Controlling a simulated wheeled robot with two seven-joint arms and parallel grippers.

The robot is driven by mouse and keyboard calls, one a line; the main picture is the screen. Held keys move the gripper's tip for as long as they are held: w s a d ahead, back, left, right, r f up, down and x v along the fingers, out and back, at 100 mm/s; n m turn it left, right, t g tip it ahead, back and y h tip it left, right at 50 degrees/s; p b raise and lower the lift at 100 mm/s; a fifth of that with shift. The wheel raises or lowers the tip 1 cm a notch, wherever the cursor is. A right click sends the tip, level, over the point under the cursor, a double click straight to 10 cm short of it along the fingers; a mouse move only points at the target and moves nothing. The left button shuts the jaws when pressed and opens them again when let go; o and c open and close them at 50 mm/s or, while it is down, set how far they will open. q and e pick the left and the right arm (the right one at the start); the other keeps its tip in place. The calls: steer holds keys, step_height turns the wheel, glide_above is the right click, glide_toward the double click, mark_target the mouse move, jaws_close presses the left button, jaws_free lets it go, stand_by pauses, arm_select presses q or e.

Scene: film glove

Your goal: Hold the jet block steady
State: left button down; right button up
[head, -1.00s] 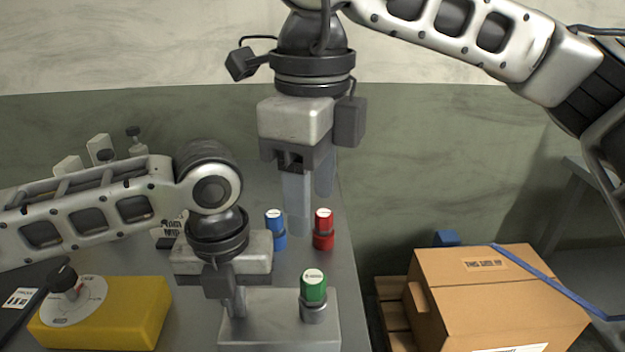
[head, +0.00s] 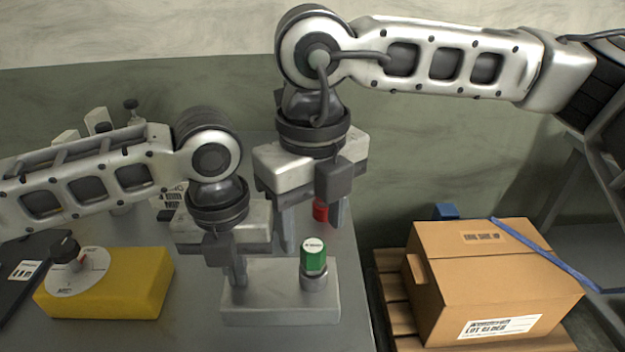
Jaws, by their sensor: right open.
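The jet block (head: 265,305) is a grey metal block at the front of the table. A green-capped jet (head: 313,257) stands upright in a collar on its right part. My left gripper (head: 237,275) points down at the left part of the block; its fingers overlap, so I cannot tell whether they are closed on anything. My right gripper (head: 313,232) is open and points down behind the block. A red-capped piece (head: 320,211) shows between its fingers, partly hidden; I cannot tell whether they touch it. The blue-capped piece is hidden.
A yellow box with a dial (head: 110,285) sits left of the block. A dark flat panel (head: 22,280) lies at the far left. A cardboard box (head: 490,280) stands on a pallet (head: 392,290) beyond the table's right edge.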

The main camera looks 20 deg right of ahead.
mark_target(313, 245)
arm_select(q)
steer(key=shift+s+f, duration=0.15)
steer(key=shift+f, duration=0.2)
arm_select(e)
steer(key=shift+f, duration=1.55)
steer(key=c, duration=1.1)
steer(key=shift+o, duration=0.2)
steer(key=shift+r, duration=0.6)
steer(key=shift+r, duration=2.2)
steer(key=shift+r, duration=0.15)
steer(key=shift+r, duration=1.35)
